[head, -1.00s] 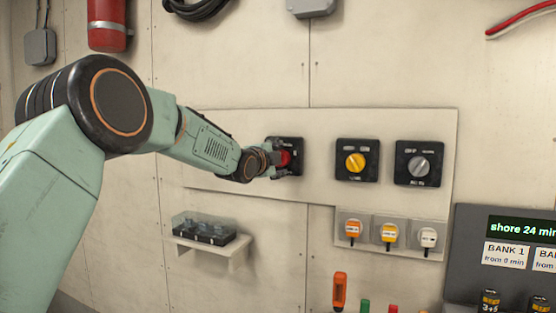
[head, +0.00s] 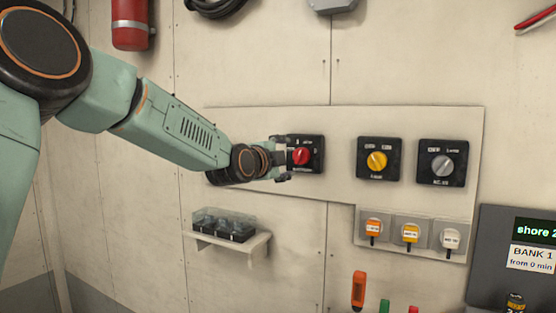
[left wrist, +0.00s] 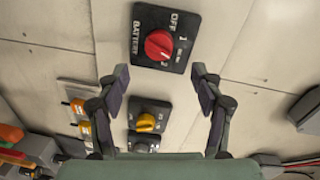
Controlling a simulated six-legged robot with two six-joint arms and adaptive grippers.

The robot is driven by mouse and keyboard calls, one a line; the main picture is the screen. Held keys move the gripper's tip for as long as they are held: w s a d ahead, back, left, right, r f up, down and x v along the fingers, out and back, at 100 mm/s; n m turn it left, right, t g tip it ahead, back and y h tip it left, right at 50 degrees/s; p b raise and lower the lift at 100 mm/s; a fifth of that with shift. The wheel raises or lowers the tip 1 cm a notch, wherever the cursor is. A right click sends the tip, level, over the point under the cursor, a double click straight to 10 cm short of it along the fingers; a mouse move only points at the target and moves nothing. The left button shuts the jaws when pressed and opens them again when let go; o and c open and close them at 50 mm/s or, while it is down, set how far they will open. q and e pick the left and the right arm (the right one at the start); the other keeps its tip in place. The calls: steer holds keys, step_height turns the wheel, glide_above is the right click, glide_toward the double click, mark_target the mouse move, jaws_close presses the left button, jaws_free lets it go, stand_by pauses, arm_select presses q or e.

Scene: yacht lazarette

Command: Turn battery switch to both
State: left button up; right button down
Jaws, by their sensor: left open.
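The battery switch is a black square plate (head: 318,141) with a red round knob (head: 301,157), left of two similar switches on the wall panel. In the left wrist view its plate (left wrist: 178,15) reads "BATTERY", "OFF" and "1", and the red knob (left wrist: 159,45) is in full view. I cannot tell which mark the knob points at. My left gripper (head: 283,159) is beside the switch in the head view, hiding the plate's left part. In the left wrist view my left gripper (left wrist: 160,74) is open and empty, its fingers apart from the knob. My right gripper is out of view.
A small shelf (head: 255,243) with a clear-covered box is below my left arm. A dark display panel (head: 500,270) stands at right.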

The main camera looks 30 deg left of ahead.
arm_select(q)
steer(key=s, duration=0.3)
steer(key=shift+s+d+r, duration=0.1)
steer(key=shift+s+r, duration=0.05)
steer(key=shift+s, duration=0.25)
steer(key=shift+w, duration=0.1)
